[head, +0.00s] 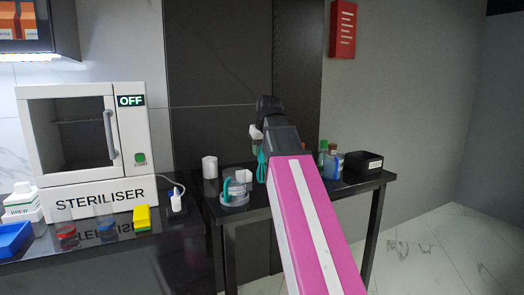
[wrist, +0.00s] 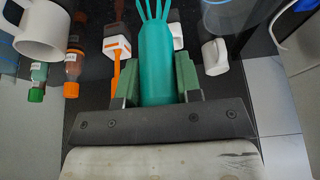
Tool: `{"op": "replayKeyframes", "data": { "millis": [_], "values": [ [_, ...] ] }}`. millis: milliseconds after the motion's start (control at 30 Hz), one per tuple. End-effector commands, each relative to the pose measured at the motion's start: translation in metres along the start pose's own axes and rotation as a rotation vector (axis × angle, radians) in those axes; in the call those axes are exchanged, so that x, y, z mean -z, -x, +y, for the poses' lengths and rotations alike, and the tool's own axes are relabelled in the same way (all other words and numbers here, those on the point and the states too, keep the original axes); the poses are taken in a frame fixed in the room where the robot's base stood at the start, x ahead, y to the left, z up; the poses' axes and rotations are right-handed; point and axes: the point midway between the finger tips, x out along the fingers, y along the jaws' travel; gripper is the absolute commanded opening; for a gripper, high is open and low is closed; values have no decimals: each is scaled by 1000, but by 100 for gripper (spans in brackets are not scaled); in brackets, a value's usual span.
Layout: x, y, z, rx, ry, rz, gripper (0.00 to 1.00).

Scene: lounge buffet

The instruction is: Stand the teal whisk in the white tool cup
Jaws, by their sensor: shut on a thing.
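The teal whisk (head: 261,167) hangs below my gripper (head: 260,147) in the head view, over the dark side table. In the wrist view my gripper (wrist: 158,88) is shut on the teal whisk (wrist: 157,62), with a green pad on each side of its thick handle and its wires at the top edge.
A clear jug with a teal handle (head: 235,190) stands on the dark side table (head: 282,203) between cup and whisk. Bottles (head: 330,163) and a black box (head: 362,166) stand right. The wrist view shows a white mug (wrist: 42,32) and an orange-handled tool (wrist: 117,48).

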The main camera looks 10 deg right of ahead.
Motion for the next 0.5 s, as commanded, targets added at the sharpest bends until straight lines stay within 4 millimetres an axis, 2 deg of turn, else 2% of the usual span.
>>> {"op": "replayKeyframes", "data": {
  "millis": [500],
  "values": [
    [43,-17,-2,0,0,0,0]
  ]
}}
